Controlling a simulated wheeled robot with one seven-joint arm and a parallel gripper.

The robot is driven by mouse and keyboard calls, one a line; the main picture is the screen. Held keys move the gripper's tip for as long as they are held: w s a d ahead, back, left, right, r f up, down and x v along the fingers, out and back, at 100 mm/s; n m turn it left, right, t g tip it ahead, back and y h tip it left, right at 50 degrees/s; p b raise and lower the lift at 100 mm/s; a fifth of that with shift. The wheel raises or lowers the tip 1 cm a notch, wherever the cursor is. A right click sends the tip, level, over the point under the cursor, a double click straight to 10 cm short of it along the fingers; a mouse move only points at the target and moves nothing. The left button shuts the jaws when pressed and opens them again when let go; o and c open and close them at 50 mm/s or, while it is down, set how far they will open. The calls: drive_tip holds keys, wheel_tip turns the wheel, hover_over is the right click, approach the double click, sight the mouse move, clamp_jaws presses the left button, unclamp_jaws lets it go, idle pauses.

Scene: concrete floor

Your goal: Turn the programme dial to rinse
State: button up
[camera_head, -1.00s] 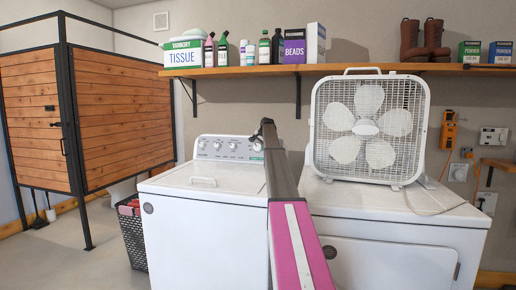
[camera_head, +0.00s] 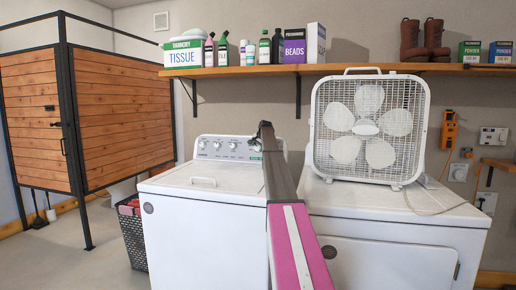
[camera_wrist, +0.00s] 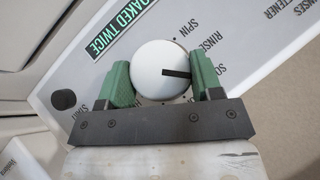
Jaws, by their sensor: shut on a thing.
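The programme dial (camera_wrist: 160,71) is a round white knob with a black pointer mark, seen in the wrist view. The mark points right in the picture, towards the right finger. My gripper (camera_wrist: 162,78) has its green fingers shut on the dial, one on each side. Printed words, including SPIN and RINSE, stand around the dial on the white panel (camera_wrist: 225,55); some are cut off or covered by a finger. In the head view the washer (camera_head: 203,235) stands left of centre, and my arm reaches over its lid to the right end of the control panel (camera_head: 215,147).
A box fan (camera_head: 366,128) stands on the white machine (camera_head: 400,215) to the right. A shelf (camera_head: 350,68) with bottles, boxes and boots runs above. A dark basket (camera_head: 133,238) stands left of the washer.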

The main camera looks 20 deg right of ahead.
drive_tip(key=shift+w+a+r+n+g+h, duration=0.1)
drive_tip(key=shift+n+g+h, duration=0.4)
drive_tip(key=shift+n+g, duration=0.05)
drive_tip(key=shift+w+a+r+n+g+h, duration=0.1)
drive_tip(key=shift+n+g+h, duration=0.4)
drive_tip(key=shift+n+g, duration=0.05)
drive_tip(key=shift+n+g+h, duration=0.7)
drive_tip(key=shift+n+h, duration=0.2)
drive_tip(key=o, duration=0.9)
drive_tip(key=shift+f, duration=0.1)
drive_tip(key=v, duration=1.1)
drive_tip(key=shift+a+f, duration=0.1)
drive_tip(key=shift+a, duration=0.05)
